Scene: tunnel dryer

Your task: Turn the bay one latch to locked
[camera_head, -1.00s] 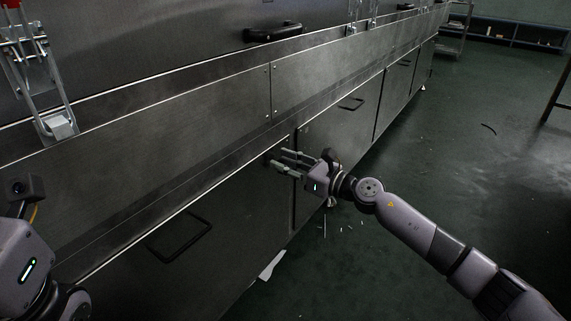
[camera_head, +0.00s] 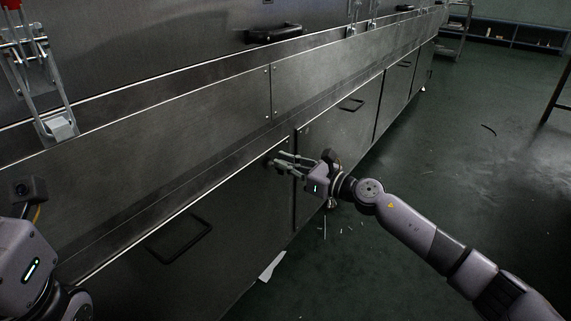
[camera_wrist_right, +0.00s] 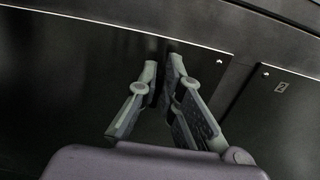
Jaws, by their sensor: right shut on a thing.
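The bay one latch (camera_head: 269,160) is a small dark knob near the top right corner of a dark lower door (camera_head: 225,205). My right gripper (camera_head: 280,163) is shut on it, with its fingers pointing left. In the right wrist view the fingers (camera_wrist_right: 162,72) come close together at the door face, and the latch between them is mostly hidden and dark. I cannot tell which way the latch is turned. Part of my left gripper's body (camera_head: 30,262) shows at the lower left; its fingers are not visible.
The door's black handle (camera_head: 180,238) is at the lower left. A metal toggle clamp (camera_head: 45,90) is at upper left.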

